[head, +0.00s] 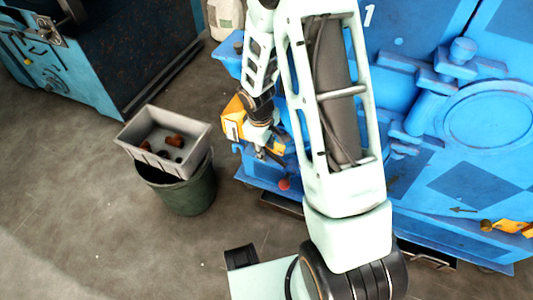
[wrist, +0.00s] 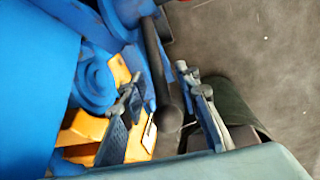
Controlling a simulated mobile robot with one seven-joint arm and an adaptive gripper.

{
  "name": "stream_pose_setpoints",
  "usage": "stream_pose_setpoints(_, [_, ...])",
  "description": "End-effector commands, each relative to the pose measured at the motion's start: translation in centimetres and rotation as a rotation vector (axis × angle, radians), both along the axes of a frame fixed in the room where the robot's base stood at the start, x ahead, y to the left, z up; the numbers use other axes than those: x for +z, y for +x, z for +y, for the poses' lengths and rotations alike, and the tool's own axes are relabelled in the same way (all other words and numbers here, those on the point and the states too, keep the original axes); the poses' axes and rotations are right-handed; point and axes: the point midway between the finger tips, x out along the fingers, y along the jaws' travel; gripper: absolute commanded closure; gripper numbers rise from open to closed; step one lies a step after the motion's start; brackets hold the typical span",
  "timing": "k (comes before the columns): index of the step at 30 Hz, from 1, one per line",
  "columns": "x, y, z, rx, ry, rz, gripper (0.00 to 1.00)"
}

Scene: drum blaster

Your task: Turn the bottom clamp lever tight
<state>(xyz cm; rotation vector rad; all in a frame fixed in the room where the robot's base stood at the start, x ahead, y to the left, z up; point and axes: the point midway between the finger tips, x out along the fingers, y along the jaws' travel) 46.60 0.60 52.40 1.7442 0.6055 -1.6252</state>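A dark bar-shaped lever (wrist: 157,62) with a rounded end shows in the wrist view, beside the blue machine. My gripper (wrist: 155,80) is open, with one finger on each side of the lever. I cannot tell whether either finger touches it. In the head view my gripper (head: 265,153) is small and points down beside the blue machine (head: 412,70), near yellow parts. A red ball (head: 284,184) shows low on the machine there. The lever between the fingers cannot be made out in the head view.
A grey bin (head: 133,128) with several brown and dark pieces sits on a dark green bucket (head: 190,197), left of the gripper. A yellow block (head: 234,118) is close to my gripper. A blue cabinet (head: 90,85) stands at the upper left. The floor at lower left is clear.

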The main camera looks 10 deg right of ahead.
Motion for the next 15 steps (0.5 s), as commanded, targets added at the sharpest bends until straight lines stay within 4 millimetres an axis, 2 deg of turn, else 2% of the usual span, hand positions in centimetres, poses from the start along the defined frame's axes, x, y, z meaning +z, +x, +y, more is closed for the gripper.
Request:
stream_pose_setpoints(3, [-1.03,0.09,-0.11,0.001,-0.001,0.001,0.71])
stream_pose_setpoints(13, [-1.18,0.16,-0.16,0.001,-0.001,-0.001,0.71])
stream_pose_setpoints(15, [-1.18,0.16,-0.16,0.001,-0.001,-0.001,0.78])
